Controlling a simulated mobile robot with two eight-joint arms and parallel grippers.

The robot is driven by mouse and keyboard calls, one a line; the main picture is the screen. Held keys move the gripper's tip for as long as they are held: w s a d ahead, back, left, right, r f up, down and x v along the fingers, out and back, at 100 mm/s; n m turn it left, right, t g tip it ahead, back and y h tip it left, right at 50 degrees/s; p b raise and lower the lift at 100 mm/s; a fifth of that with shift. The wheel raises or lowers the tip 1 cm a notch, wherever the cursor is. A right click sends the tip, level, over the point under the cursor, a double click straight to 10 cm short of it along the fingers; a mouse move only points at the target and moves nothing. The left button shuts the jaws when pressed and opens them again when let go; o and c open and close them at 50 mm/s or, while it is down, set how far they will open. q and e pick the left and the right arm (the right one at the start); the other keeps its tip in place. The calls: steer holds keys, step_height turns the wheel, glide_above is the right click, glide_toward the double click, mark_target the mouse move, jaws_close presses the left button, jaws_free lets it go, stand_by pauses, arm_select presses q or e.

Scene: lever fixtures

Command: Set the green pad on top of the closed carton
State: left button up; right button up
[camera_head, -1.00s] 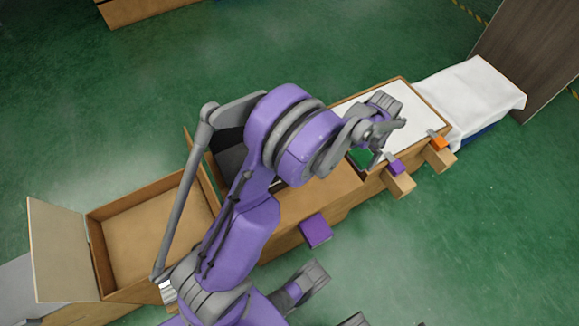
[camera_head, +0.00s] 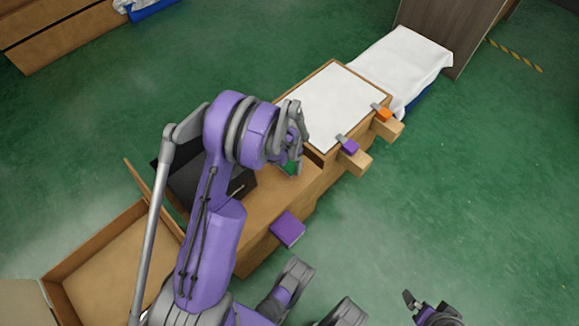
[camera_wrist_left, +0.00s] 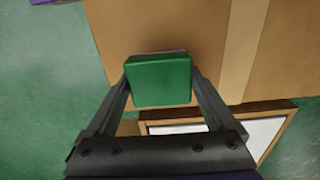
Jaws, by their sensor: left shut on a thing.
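My left gripper (camera_head: 292,150) is shut on the green pad (camera_head: 289,168), a small green block. In the left wrist view the pad (camera_wrist_left: 159,80) sits between the two fingers. Behind it is the brown closed carton (camera_wrist_left: 160,28) with a paler tape strip. In the head view the carton (camera_head: 262,205) lies below and around the gripper, partly hidden by my left arm. I cannot tell whether the pad touches the carton top. My right gripper (camera_head: 418,306) is partly in view at the bottom right, away from the carton.
A wood-rimmed white panel (camera_head: 335,105) adjoins the carton, with a purple lever (camera_head: 348,146) and an orange lever (camera_head: 384,115). A purple block (camera_head: 288,228) is at the carton's front edge. An open box (camera_head: 110,270) is at lower left, a dark object (camera_head: 190,180) behind my arm.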

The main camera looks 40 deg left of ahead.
mark_target(290, 167)
arm_select(q)
steer(key=shift+f, duration=1.35)
steer(key=shift+f+b, duration=0.15)
steer(key=shift+b, duration=0.25)
steer(key=o, duration=1)
